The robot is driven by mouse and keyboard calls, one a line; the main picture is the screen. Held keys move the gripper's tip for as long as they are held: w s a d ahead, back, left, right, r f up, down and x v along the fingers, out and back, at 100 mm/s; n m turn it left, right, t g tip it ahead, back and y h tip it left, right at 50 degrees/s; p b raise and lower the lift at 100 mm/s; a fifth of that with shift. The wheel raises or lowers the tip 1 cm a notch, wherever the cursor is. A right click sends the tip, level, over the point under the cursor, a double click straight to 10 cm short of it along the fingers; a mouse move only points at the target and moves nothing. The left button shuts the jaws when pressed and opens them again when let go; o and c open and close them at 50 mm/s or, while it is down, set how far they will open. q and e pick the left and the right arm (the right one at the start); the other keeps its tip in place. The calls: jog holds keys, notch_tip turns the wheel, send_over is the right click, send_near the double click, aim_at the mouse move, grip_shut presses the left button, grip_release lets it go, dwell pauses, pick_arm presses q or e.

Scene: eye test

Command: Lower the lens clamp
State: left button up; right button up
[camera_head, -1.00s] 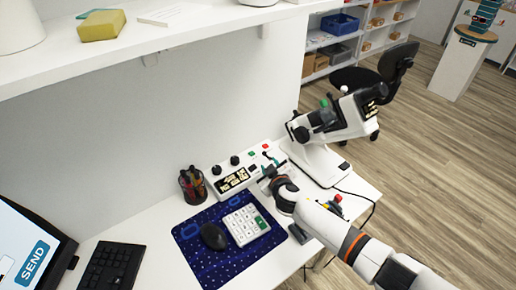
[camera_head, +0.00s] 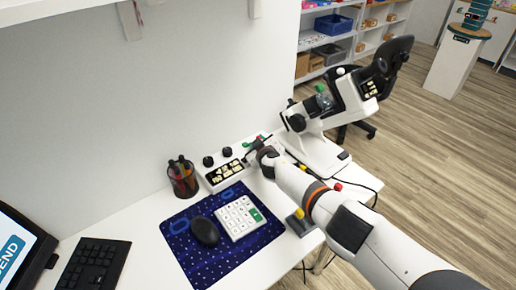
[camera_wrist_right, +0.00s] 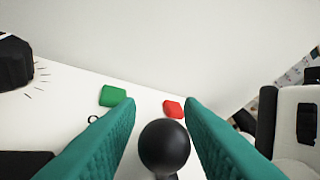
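My right gripper (camera_head: 252,149) is over the right part of the white control box (camera_head: 213,186). The right wrist view shows its teal fingers (camera_wrist_right: 160,104) open, with a round black knob (camera_wrist_right: 164,146) between them and gaps on both sides. A green button (camera_wrist_right: 113,95) and a red button (camera_wrist_right: 173,109) lie beyond the knob. The white and black eye instrument (camera_head: 349,97) stands tilted on its base to the right of the box. I cannot tell which part is the lens clamp. My left gripper is not in view.
A pen cup (camera_head: 183,179), mouse (camera_head: 205,231) and white keypad (camera_head: 240,217) are left of my right arm, the latter two on a blue mat (camera_head: 185,256). A keyboard (camera_head: 94,265) and screen (camera_head: 14,250) are at lower left. A wall rises behind the desk.

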jog(key=shift+c, duration=0.2)
grip_shut()
jog(key=shift+w+d+r+m+p, duration=0.15)
jog(key=shift+r+m+p, duration=0.15)
jog(key=shift+p, duration=0.2)
jog(key=shift+d+f+m+g+y, duration=0.1)
jog(key=shift+f+m+g+y, duration=0.2)
jog(key=shift+g, duration=0.2)
jog(key=shift+w+d+r, duration=0.1)
jog(key=shift+o, duration=0.2)
grip_release()
jog(key=shift+w+d, duration=0.1)
jog(key=shift+r, duration=0.1)
